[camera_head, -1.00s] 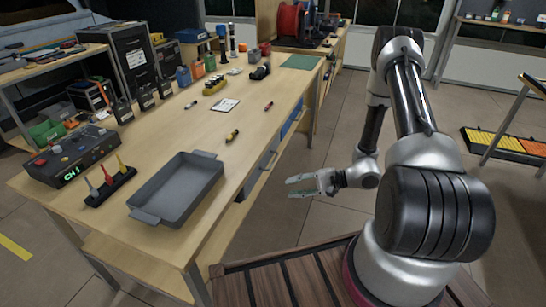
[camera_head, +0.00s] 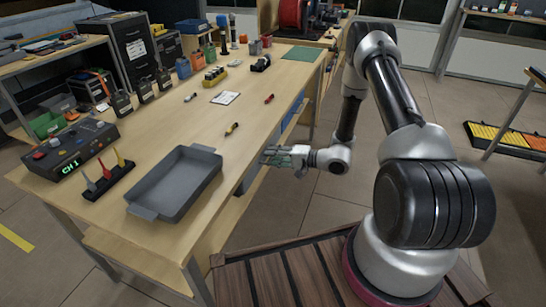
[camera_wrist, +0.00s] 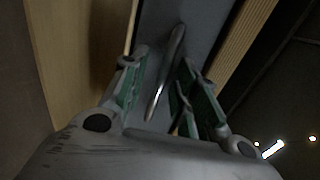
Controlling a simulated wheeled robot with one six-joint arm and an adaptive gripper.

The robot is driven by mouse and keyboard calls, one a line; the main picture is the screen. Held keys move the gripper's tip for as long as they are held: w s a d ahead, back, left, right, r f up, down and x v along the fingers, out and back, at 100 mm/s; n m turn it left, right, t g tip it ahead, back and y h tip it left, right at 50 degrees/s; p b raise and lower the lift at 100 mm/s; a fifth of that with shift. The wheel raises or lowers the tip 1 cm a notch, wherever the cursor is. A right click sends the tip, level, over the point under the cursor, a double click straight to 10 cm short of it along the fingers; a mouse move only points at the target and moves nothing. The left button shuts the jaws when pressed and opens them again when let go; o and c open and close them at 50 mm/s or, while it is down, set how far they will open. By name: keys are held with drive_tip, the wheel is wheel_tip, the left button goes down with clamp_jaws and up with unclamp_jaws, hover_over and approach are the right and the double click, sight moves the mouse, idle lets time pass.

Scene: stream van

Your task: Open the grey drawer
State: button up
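The grey drawer (camera_head: 246,181) is set in the right side of the workbench, under its top. It appears shut, and my gripper partly hides it in the head view. The wrist view shows its grey front (camera_wrist: 205,17) close up, with a slim metal handle (camera_wrist: 169,68) standing out from it. My gripper (camera_head: 269,156) is at the drawer front, pointing at it. In the wrist view my gripper (camera_wrist: 162,66) is open, with its green-padded fingers on either side of the handle. A gap shows between the handle and each finger; contact cannot be seen.
The workbench top (camera_head: 210,125) lies just above my gripper. A grey tray (camera_head: 181,180) stands near its front edge, with a control box (camera_head: 72,152) to the left. The floor right of the bench (camera_head: 305,215) is clear.

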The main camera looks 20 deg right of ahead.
drive_tip(key=shift+w+a, duration=0.1)
drive_tip(key=shift+a, duration=0.1)
clamp_jaws()
drive_tip(key=f+v, duration=0.2)
drive_tip(key=v, duration=1)
drive_tip(key=d+f+v, duration=0.1)
drive_tip(key=f+v, duration=0.2)
drive_tip(key=v, duration=1)
drive_tip(key=shift+s, duration=0.35)
drive_tip(key=shift+f, duration=0.1)
unclamp_jaws()
drive_tip(key=v, duration=1.2)
